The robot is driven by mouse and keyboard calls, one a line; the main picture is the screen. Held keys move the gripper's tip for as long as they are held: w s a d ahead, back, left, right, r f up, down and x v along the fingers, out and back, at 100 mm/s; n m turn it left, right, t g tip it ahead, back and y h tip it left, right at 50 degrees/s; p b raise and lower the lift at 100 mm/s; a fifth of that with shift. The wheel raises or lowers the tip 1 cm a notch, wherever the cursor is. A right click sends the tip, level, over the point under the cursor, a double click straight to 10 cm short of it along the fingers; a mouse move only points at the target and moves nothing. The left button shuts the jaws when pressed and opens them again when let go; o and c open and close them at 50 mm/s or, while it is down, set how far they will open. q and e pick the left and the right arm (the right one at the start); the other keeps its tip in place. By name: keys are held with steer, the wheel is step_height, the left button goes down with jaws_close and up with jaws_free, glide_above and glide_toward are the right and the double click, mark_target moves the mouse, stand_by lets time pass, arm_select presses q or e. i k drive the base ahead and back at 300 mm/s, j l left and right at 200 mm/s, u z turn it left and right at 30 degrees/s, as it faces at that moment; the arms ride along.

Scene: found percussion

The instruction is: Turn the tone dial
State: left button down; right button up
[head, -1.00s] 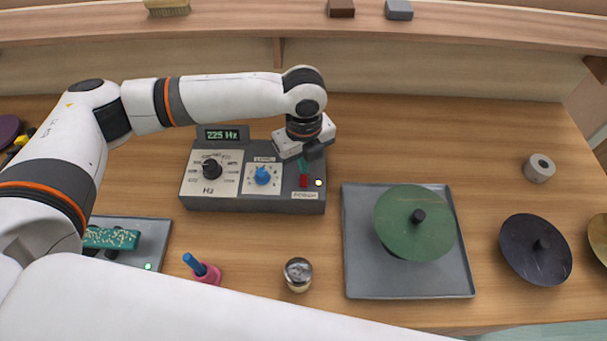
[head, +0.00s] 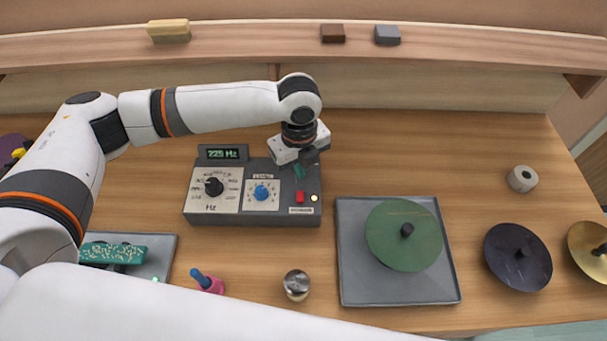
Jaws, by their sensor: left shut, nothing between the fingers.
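The grey tone generator (head: 255,219) stands on the bench with a small display (head: 223,154) that reads 225 Hz. Its black tone dial (head: 214,187) sits on a white scale marked Hz, at the left of the panel. My left gripper (head: 299,171) points down over the right end of the generator, just behind the red switch. It is shut and holds nothing. It is away from the tone dial. My right gripper is not in view.
A grey tray (head: 353,289) with a green disc (head: 404,236) is at the right. A dark disc (head: 517,257) and a brass disc (head: 589,247) lie beyond it. A metal cup (head: 296,285) and a pink holder (head: 211,285) stand in front. A shelf (head: 220,40) runs along the back.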

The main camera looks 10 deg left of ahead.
mark_target(214, 188)
steer(key=k, duration=1.5)
